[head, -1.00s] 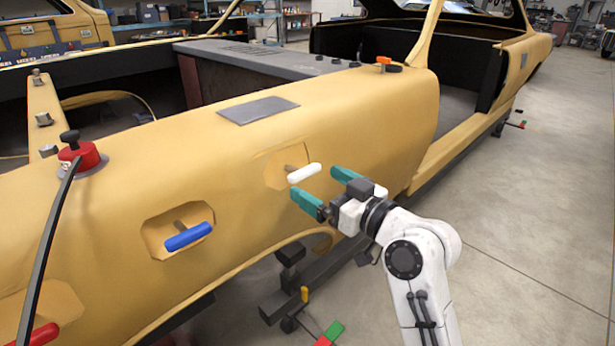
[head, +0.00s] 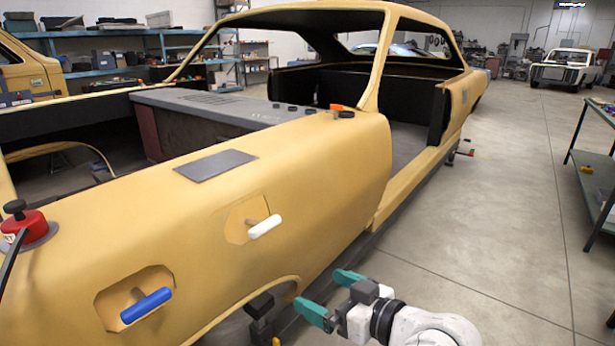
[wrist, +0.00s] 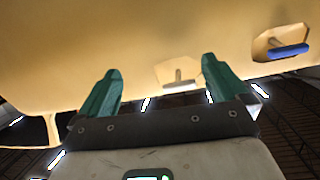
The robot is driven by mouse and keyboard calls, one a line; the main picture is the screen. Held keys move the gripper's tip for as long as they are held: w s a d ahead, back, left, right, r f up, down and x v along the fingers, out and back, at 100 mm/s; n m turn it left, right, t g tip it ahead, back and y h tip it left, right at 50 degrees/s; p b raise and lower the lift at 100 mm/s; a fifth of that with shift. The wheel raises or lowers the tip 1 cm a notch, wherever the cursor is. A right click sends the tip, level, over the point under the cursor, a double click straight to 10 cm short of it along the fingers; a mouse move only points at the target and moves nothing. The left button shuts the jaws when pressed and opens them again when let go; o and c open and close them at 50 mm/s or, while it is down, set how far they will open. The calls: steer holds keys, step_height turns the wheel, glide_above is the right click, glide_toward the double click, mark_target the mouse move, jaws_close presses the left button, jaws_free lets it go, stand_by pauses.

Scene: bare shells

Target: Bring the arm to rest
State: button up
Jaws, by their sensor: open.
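My gripper (head: 331,297) is low at the bottom of the head view, beside the yellow car body shell (head: 300,180). Its two teal fingers are apart with nothing between them. The white handle (head: 264,227) on the shell's side is up and left of the gripper, clear of it. In the wrist view the open gripper (wrist: 160,88) faces the yellow panel, and the white handle (wrist: 178,84) shows beyond, between the fingers. The lower part of my arm is cut off by the frame's bottom edge.
A blue handle (head: 146,305) and a red knob (head: 27,227) are on the shell to the left. A dark stand (head: 260,312) sits below the shell near the gripper. Open concrete floor (head: 490,240) lies to the right, with a green workbench (head: 600,165) at the right edge.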

steer(key=s+d+f+m+g+h+p, duration=0.2)
steer(key=s+d+f, duration=0.3)
steer(key=s, duration=0.3)
steer(key=s+d+f+m+g+h+p, duration=0.2)
steer(key=s+d+f+h, duration=0.2)
steer(key=s+d, duration=0.3)
steer(key=s+d+f+m+g+h+p, duration=0.2)
steer(key=s+d+f, duration=0.4)
steer(key=s, duration=0.4)
steer(key=shift+f+m+g+h+p, duration=0.15)
steer(key=shift+m+g+h+p, duration=0.25)
steer(key=shift+h, duration=0.1)
steer(key=s+d+g, duration=0.1)
steer(key=s+d, duration=0.1)
steer(key=s, duration=0.1)
steer(key=s+d+m+g+h+p, duration=0.1)
steer(key=s+d, duration=0.1)
steer(key=s, duration=0.2)
steer(key=s+d+m+h, duration=0.1)
steer(key=s+d, duration=0.1)
steer(key=s, duration=0.2)
steer(key=shift+g, duration=0.4)
steer(key=shift+c, duration=0.2)
